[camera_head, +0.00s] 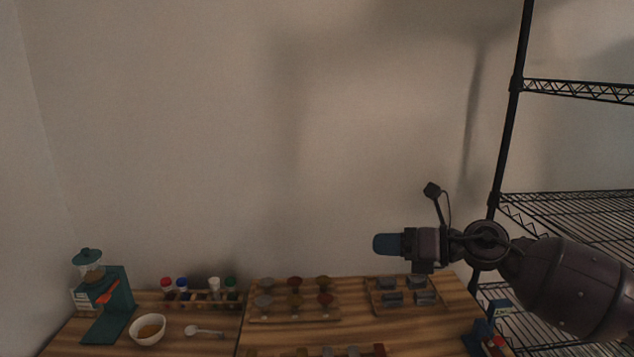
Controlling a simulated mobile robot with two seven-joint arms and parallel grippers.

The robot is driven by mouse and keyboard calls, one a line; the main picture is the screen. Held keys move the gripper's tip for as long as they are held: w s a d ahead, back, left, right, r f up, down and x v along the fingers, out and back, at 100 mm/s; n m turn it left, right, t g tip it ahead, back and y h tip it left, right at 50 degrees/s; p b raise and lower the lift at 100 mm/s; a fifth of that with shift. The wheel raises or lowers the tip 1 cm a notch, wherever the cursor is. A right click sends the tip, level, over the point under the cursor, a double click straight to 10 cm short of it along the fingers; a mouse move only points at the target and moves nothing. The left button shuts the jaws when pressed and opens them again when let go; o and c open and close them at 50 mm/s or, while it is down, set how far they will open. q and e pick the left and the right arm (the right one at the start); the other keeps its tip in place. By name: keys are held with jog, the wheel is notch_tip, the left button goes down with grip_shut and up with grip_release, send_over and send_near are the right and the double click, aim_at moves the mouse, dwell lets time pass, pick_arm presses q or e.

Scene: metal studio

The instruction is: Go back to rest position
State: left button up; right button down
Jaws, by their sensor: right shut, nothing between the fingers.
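My right gripper (386,243) shows at the right of the head view, with its arm coming in from the right edge. It points left and hangs in the air above the back right of the wooden table (215,346). Its blue fingers are together and hold nothing. A small camera on a stalk stands up from its wrist. My left gripper does not show.
A teal machine (118,303), a white bowl (148,329) and a spoon (204,332) are at left. Behind them is a rack of capped bottles (214,287). Wooden trays (336,314) hold small pieces. A black wire shelf (515,90) stands right, near my arm.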

jog(key=s+d+f+m+t+h, duration=0.2)
jog(key=d+f+m+t+h, duration=0.3)
jog(key=m, duration=0.6)
jog(key=s+d+f+m+t+h, duration=0.1)
jog(key=s+f+m+t, duration=0.1)
jog(key=f+m, duration=0.7)
jog(key=s+d+f+m+t+h, duration=0.2)
jog(key=d+f+m+t+h, duration=0.15)
jog(key=m, duration=0.95)
jog(key=s+d+f+m+g+h, duration=0.2)
jog(key=s+d+f+m, duration=0.1)
jog(key=s+f, duration=0.7)
jog(key=s+d+f+m+g+h, duration=0.2)
jog(key=s+f+m, duration=0.4)
jog(key=s+f, duration=0.3)
jog(key=s+h, duration=0.1)
jog(key=s, duration=0.2)
jog(key=shift+s+d+f+g, duration=0.2)
jog(key=shift+d+f+g, duration=0.15)
jog(key=shift+d+f, duration=0.05)
